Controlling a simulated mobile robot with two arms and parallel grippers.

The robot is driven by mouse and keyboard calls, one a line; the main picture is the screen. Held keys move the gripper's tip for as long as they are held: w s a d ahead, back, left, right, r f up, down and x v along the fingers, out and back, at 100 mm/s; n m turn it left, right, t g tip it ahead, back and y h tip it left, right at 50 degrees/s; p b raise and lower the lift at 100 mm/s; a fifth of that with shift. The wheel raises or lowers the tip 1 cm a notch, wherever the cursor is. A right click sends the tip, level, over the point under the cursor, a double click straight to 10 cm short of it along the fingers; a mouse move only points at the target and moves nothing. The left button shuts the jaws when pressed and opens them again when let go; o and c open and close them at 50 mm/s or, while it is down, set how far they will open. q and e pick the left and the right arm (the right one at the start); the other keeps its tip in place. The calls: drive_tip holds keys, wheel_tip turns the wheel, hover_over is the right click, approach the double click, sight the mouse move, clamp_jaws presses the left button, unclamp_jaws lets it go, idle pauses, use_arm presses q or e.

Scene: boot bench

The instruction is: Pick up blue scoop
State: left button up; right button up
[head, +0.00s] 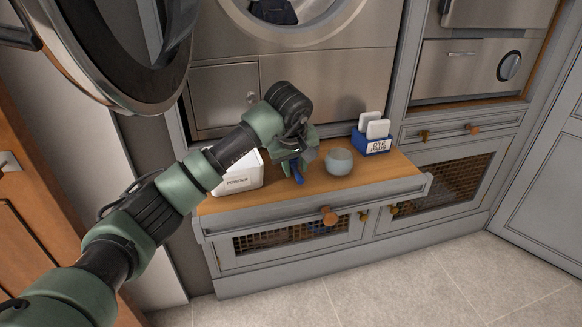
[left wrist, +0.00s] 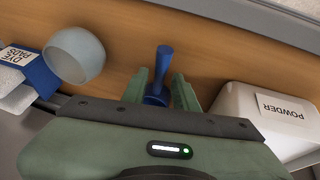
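The blue scoop (head: 298,179) is on the wooden bench top, partly hidden by my left gripper (head: 294,163). In the left wrist view the scoop (left wrist: 162,65) lies between the two fingers of my left gripper (left wrist: 161,76), with its handle pointing away past the fingertips. The fingers are spread, with a small gap visible on each side of the scoop. The scoop's near end is partly hidden by the gripper body. My right gripper is in neither view.
A white powder box (head: 238,177) stands left of the scoop and a grey round bowl (head: 339,162) stands to its right. A blue dye pads holder (head: 375,145) is farther right. The bench top (head: 385,180) is bare at its front right. A washer's steel front rises behind.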

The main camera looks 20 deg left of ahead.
sight(295, 170)
use_arm(q)
drive_tip(key=shift+w+f, duration=0.3)
drive_tip(key=shift+f, duration=0.3)
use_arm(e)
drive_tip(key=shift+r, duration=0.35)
use_arm(q)
clamp_jaws()
